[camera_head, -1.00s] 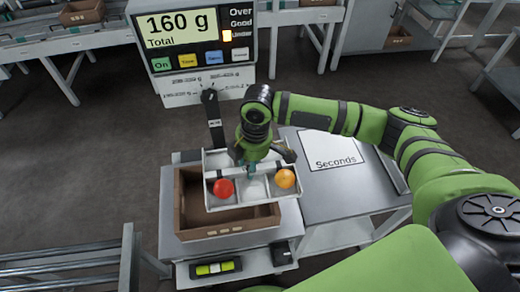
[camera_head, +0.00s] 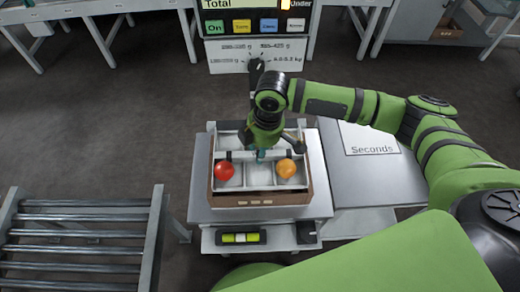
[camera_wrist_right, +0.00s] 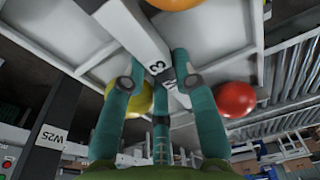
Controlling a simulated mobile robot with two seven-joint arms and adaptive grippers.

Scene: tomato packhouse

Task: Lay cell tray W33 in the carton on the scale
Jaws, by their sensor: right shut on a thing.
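The white cell tray (camera_head: 231,185) hangs from my right gripper (camera_head: 262,152), which is shut on its middle divider. A red tomato (camera_head: 224,171) and an orange tomato (camera_head: 286,169) sit in its front cells. The right wrist view also shows a yellow tomato (camera_wrist_right: 141,101) and a divider label ending in 3 (camera_wrist_right: 160,69). The brown carton (camera_head: 260,200) stands on the scale (camera_head: 320,190). The tray is lined up over the carton's opening and hides its inside. I cannot tell whether it touches the carton. My left gripper is out of view.
The scale's display (camera_head: 256,25) stands behind the carton, partly cut off. A side table with a sign reading Seconds (camera_head: 370,140) is at the right. A roller conveyor (camera_head: 80,235) is at the lower left. A W25 label (camera_wrist_right: 52,136) shows in the right wrist view.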

